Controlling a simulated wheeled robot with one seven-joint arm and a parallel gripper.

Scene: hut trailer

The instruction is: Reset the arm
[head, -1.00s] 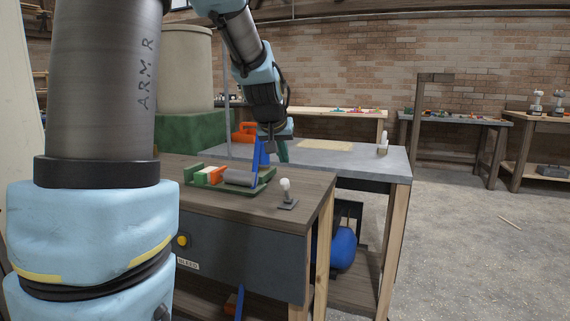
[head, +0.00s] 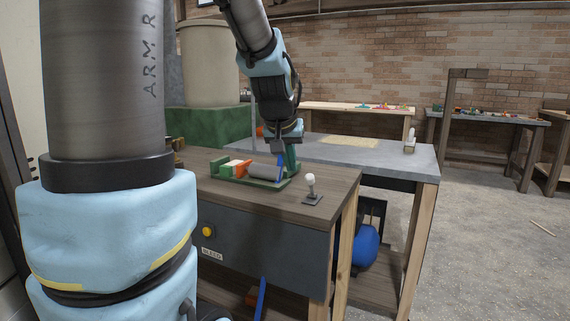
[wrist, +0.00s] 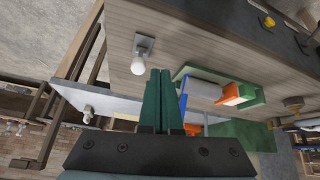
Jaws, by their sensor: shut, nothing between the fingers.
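My gripper (head: 290,158) hangs over the back edge of the wooden workbench, just behind a green tray. In the wrist view its two green fingers (wrist: 161,100) are together with nothing between them. The green tray (head: 262,184) holds a grey cylinder, an orange piece and a blue upright piece; it also shows in the wrist view (wrist: 205,77), to the right of the fingers. The white-knobbed lever (head: 311,186) stands on the bench to the right of the tray; in the wrist view the knob (wrist: 138,67) is just beyond the fingertips.
The wooden bench (head: 335,180) has a yellow button (head: 208,231) on its front. A grey-topped table (head: 385,156) stands behind it with a small white object (head: 410,143). A blue tank (head: 364,247) sits below. Open floor (head: 490,235) lies to the right.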

